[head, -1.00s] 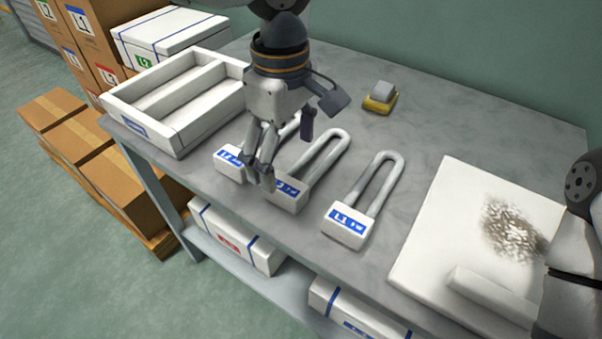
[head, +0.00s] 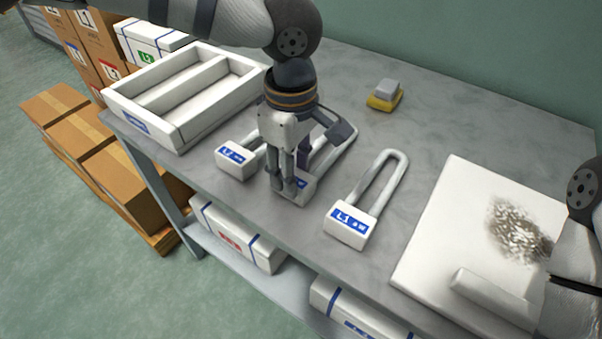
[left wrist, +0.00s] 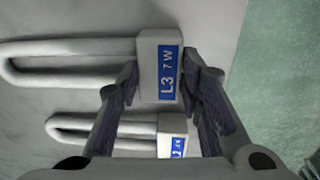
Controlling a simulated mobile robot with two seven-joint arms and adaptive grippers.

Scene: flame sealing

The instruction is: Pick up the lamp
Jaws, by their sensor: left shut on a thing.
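Three white U-tube lamps with blue-labelled bases are in the head view. My left gripper (head: 288,188) points down and is shut on the base of the middle lamp (head: 301,196), hiding part of it. In the left wrist view this lamp (left wrist: 148,70) reads "L3 7W", with a finger on each side of its base. I cannot tell whether it is clear of the table. The left lamp (head: 233,166) lies beside the gripper, partly hidden. The right lamp (head: 345,229), labelled L1, lies apart. Another lamp (left wrist: 145,147) shows in the left wrist view. My right gripper is out of view.
A white two-compartment tray (head: 156,127) stands at the table's left. A yellow-and-grey block (head: 384,96) is at the back. A white board (head: 440,225) with a dark speckled patch and a white bar is at right, near my right arm. Cartons stand left of the table.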

